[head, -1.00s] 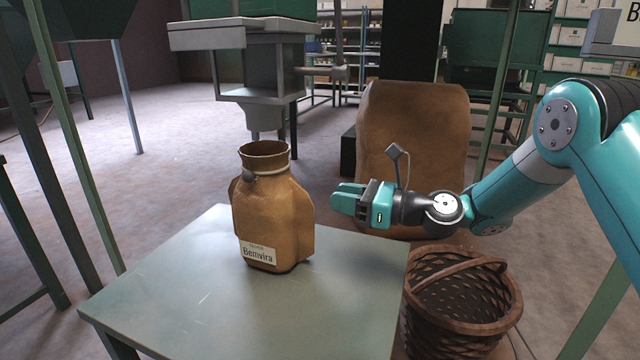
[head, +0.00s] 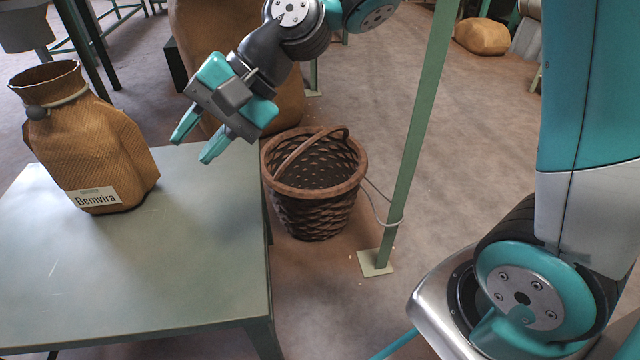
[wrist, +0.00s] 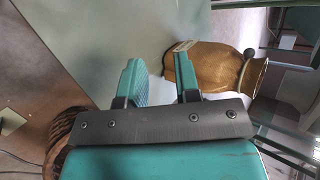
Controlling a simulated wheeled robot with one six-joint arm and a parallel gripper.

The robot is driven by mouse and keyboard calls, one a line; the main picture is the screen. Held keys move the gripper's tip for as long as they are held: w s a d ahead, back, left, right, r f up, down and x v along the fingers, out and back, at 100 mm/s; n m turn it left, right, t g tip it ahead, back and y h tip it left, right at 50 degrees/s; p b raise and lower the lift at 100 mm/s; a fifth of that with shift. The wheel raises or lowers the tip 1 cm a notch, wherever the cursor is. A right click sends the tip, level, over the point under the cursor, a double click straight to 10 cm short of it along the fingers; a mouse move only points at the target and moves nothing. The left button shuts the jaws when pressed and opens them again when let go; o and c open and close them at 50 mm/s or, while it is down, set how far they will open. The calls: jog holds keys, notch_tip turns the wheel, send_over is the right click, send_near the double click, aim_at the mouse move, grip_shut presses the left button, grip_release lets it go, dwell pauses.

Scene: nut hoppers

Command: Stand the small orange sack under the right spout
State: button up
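The small orange-brown sack (head: 98,150) stands upright on the green-grey table (head: 150,275), its mouth open and a white label reading Bemvira on its front. A cord with a round grey toggle is tied around its neck. It also shows lying sideways in the wrist view (wrist: 208,65). My gripper (head: 194,145) is open and empty, to the right of the sack and apart from it, above the table's far right part. In the wrist view the two fingers (wrist: 160,82) are spread with nothing between them. A spout (head: 22,28) is partly seen at the top left.
A woven basket (head: 315,185) stands on the floor right of the table. A green post (head: 420,125) with a thin cable rises beside it. A large brown sack (head: 290,95) stands behind my gripper. Another sack (head: 482,37) lies far back. The table's front is clear.

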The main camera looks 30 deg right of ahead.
jog(key=s+d+n+h, duration=0.3)
jog(key=s+d+n, duration=0.1)
jog(key=s, duration=0.3)
jog(key=s+d+f+n+h, duration=0.1)
jog(key=s+d+n+h, duration=0.2)
jog(key=s+n, duration=0.4)
jog(key=shift+s+d+g, duration=0.4)
jog(key=shift+s+d, duration=0.1)
jog(key=shift+d, duration=0.35)
